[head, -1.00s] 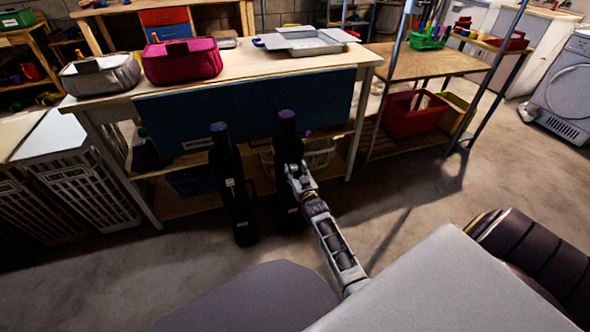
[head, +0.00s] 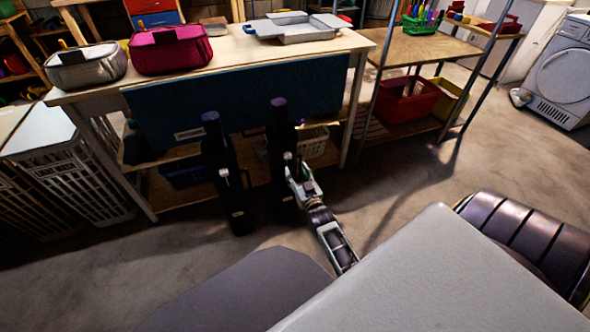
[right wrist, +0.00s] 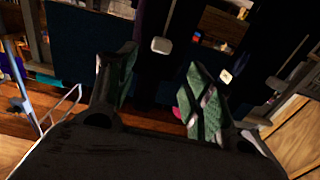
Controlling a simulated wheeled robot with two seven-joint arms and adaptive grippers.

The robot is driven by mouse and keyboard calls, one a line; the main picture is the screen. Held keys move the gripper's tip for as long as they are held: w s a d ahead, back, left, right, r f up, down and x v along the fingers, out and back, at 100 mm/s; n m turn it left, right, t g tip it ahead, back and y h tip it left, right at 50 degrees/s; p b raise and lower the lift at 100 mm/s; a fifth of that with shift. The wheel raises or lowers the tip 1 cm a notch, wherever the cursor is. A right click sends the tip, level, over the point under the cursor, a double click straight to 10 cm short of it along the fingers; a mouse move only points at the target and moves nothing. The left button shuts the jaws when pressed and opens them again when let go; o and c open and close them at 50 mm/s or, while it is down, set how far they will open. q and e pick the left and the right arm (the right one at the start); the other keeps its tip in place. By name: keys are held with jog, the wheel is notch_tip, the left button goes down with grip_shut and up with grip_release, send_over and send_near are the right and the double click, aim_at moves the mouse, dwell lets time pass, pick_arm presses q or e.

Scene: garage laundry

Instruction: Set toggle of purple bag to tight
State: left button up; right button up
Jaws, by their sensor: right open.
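The purple bag (head: 280,128) is a tall dark tube with a purple top, standing upright in front of the table. A small pale toggle (head: 288,156) shows on its front. My right gripper (head: 294,168) is open and close to this bag, just below the toggle. In the right wrist view, the two fingers of my right gripper (right wrist: 158,85) are spread, with one pale toggle (right wrist: 161,45) in the gap beyond them. A second pale toggle (right wrist: 226,76) shows past the right finger. I cannot tell for sure which bag each belongs to. My left gripper is not in view.
A similar dark bag with a blue top (head: 211,118) stands close on the left, with its own pale toggle (head: 224,173). The table (head: 225,58) behind holds two pouches and a tray. White baskets stand at left.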

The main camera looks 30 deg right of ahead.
jog(key=shift+v, duration=1.15)
jog(key=shift+a, duration=0.1)
